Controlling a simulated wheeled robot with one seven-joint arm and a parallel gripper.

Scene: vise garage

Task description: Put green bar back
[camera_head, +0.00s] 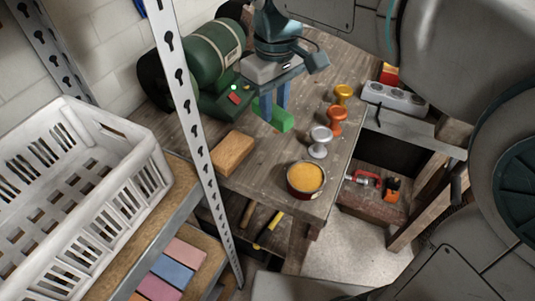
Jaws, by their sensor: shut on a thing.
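My gripper (275,108) points down over the wooden workbench (262,185). Its two blue fingers are shut on the green bar (285,120), a small bright green block at their tips. Part of the bar is hidden behind the fingers. I cannot tell whether the bar touches the bench top or hangs just above it. A dark green bench grinder (212,52) stands just left of my gripper.
A wooden block (233,153), a tin of orange stuff (305,178) and silver (320,142), orange (336,120) and yellow (343,94) knobbed pieces stand on the bench. A perforated metal post (190,100) and a white crate (155,178) are at left.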

